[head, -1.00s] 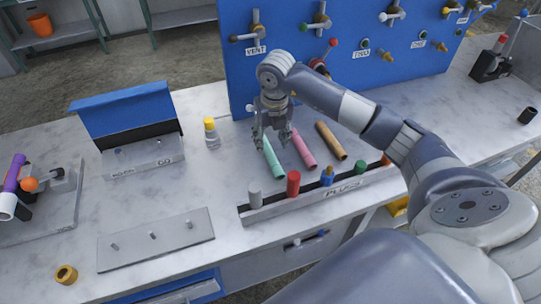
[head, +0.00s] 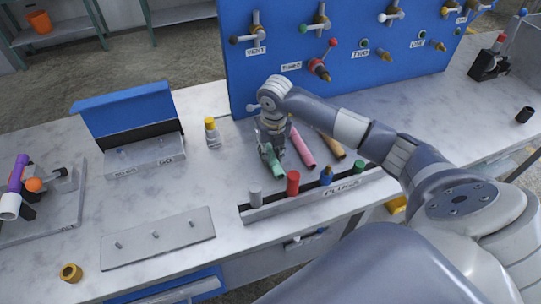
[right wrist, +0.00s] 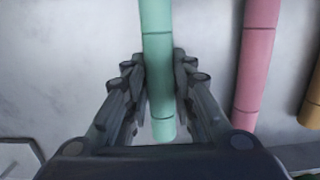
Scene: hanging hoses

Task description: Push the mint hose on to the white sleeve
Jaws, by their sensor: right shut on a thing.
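The mint hose (head: 277,169) lies on the bench between the plug rack and the blue panel. My right gripper (head: 268,152) is down over it and shut on it. In the right wrist view the fingers (right wrist: 160,90) press the mint hose (right wrist: 157,45) from both sides, near its lower end. A white cylindrical piece (head: 9,206), which may be the white sleeve, sits at the end of a purple tube (head: 18,172) on a fixture at the far left. My left gripper is not in view.
A pink hose (head: 303,148) and a brown hose (head: 332,145) lie close to the right. The plug rack (head: 330,200) stands in front. A yellow-capped bottle (head: 212,134), a blue-backed box (head: 145,160) and a pegged plate (head: 160,245) stand to the left.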

